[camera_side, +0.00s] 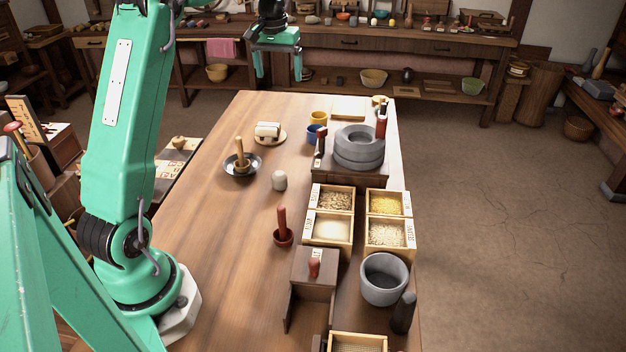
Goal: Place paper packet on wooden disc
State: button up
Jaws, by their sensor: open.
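The paper packet (268,130) is a small white bundle with a dark band around it. It rests on the wooden disc (270,143), a pale round piece near the far left part of the table. The disc's rim shows around the packet. My gripper (278,74) is raised beyond the table's far edge, above and apart from the packet. Its two green fingers are spread wide with nothing between them.
A dark bowl with a wooden pestle (240,157) stands left of the disc, and a grey stone (279,180) lies nearer. Blue (314,134) and yellow (318,117) cups and a stone quern (359,147) stand to the right. Bare wood surrounds the disc.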

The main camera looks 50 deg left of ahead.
jog(key=s+d+r+m+t, duration=0.1)
jog(key=s+d+r, duration=0.2)
jog(key=d, duration=0.2)
jog(key=s+d+r+m, duration=0.1)
jog(key=s+d+r, duration=0.1)
jog(key=d, duration=0.4)
jog(key=s+d+f+m+t, duration=0.1)
jog(key=s+d+f+m, duration=0.1)
jog(key=s+d, duration=0.6)
jog(key=s+d+f+m+t, duration=0.2)
jog(key=s+d, duration=0.5)
jog(key=s, duration=0.5)
jog(key=shift+d+f+m+t+h, duration=0.35)
jog(key=shift+f+m, duration=0.1)
jog(key=shift+m, duration=0.15)
